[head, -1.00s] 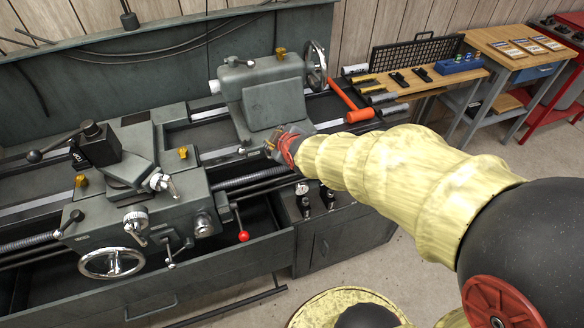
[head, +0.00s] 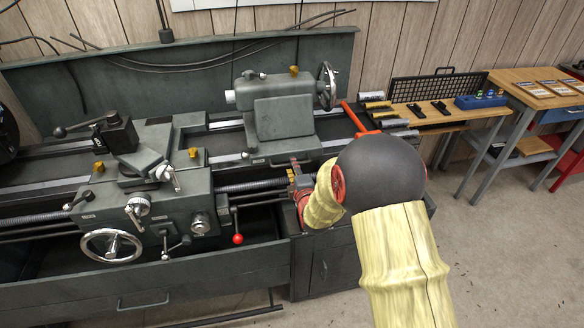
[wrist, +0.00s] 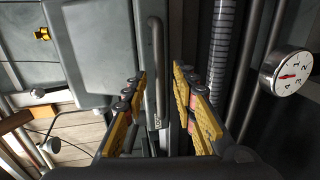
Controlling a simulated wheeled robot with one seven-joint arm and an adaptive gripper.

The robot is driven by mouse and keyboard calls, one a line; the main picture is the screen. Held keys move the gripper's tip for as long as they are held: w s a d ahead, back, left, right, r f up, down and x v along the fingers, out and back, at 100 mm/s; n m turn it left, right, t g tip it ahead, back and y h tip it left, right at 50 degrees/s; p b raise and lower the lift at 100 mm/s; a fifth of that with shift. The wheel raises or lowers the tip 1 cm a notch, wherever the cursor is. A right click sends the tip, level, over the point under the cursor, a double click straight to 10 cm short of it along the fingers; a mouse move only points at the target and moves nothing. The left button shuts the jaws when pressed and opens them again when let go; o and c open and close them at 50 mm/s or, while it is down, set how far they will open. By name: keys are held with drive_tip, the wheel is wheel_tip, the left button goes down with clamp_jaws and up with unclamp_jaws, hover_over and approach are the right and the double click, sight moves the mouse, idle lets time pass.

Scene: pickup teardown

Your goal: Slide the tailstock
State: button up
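The tailstock (head: 284,117) is a grey casting on the lathe bed, right of the carriage, with a handwheel (head: 327,86) at its right end. In the wrist view its grey body (wrist: 95,45) fills the upper left. A slim grey lever (wrist: 157,60), with a small label at its near end, lies between my fingers. My gripper (head: 294,170) is at the front foot of the tailstock. In the wrist view my gripper (wrist: 158,78) is open, with yellow-padded fingers either side of the lever. I see gaps beside the lever; contact is not visible.
The carriage (head: 150,200) with its handwheels and a red-knobbed lever (head: 238,238) stands to the left. The leadscrew (wrist: 222,45) and a numbered dial (wrist: 286,70) are right of my fingers. A tool bench (head: 450,118) stands right of the lathe; floor is free in front.

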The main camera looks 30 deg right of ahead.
drive_tip(key=shift+b+x, duration=0.3)
drive_tip(key=shift+x, duration=1.15)
drive_tip(key=shift+c, duration=0.8)
clamp_jaws()
drive_tip(key=shift+a, duration=0.1)
